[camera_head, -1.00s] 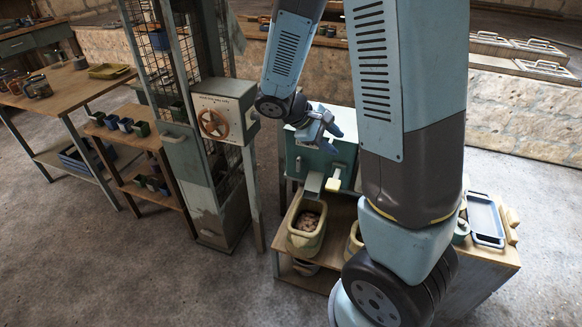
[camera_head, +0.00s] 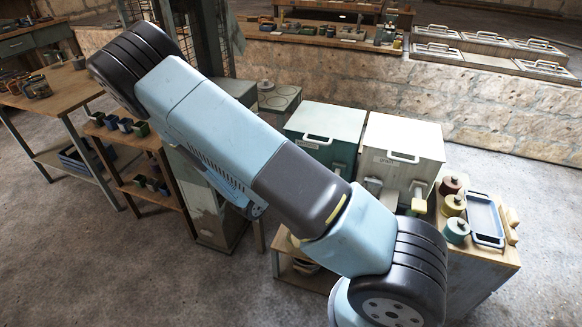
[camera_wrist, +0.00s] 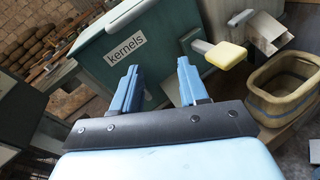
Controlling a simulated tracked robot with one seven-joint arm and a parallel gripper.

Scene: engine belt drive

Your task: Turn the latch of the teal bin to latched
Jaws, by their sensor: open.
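The teal bin (camera_head: 325,122) stands on the wooden bench, its lid down with a white handle on top. In the wrist view the teal bin (camera_wrist: 155,42) fills the upper middle, with a "kernels" label on its front. A lever with a yellow grip (camera_wrist: 226,54) sticks out from the bin's front, right of the label; it looks like the latch, though its latched position cannot be told. My gripper (camera_wrist: 157,86) is open and empty, its two blue fingers pointing at the bin front, left of the yellow grip. My arm hides the gripper in the head view.
A grey spout (camera_wrist: 265,32) and an oval tub (camera_wrist: 285,85) lie right of the yellow grip. A white bin (camera_head: 405,140) stands beside the teal one. Lidded jars (camera_head: 453,205) and a blue tray (camera_head: 486,220) are on the bench's right end.

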